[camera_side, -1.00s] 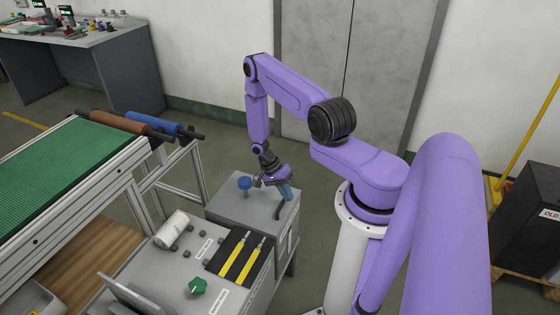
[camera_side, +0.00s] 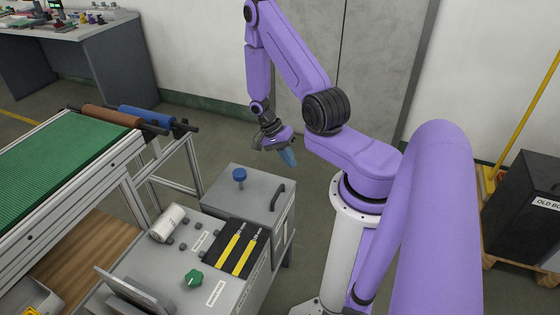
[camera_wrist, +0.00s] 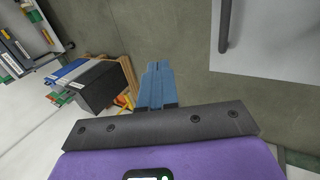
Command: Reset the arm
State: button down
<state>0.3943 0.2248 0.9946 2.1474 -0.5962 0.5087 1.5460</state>
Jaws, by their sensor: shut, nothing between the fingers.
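My purple arm holds my gripper (camera_side: 289,158) in the air above and behind the grey box (camera_side: 238,200), clear of it. Its blue fingers are shut together with nothing between them, pointing down and to the right. In the wrist view the shut blue fingers (camera_wrist: 158,82) stand out from the dark mount, over bare grey floor. The blue knob (camera_side: 239,174) stands upright on the box, apart from the gripper.
A grey bench with a green knob (camera_side: 194,278), a white roll (camera_side: 168,222) and black-and-yellow strips stands in front. A green conveyor (camera_side: 60,160) lies at left. A black bin (camera_side: 525,215) stands on a pallet at right. The air around the gripper is free.

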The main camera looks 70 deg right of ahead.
jog(key=w+a+r+n+t+h, duration=0.2)
jog(key=w+a+r+n, duration=0.2)
jog(key=a+r+n, duration=0.35)
jog(key=w+a+r+n+t+h, duration=0.1)
jog(key=w+a+r+n+t, duration=0.1)
jog(key=w+a+r+n, duration=0.4)
jog(key=s+a+r+n+t+y, duration=0.1)
jog(key=s+a+r+n, duration=0.5)
jog(key=s+n, duration=0.2)
jog(key=s+a+r+n+t+y, duration=0.1)
jog(key=s+a+r+n+y, duration=0.1)
jog(key=s+a+r+n, duration=0.4)
jog(key=s+a+n, duration=0.1)
jog(key=s+n, duration=0.2)
jog(key=s, duration=0.2)
jog(key=shift+s+a, duration=0.15)
jog(key=shift+s, duration=0.15)
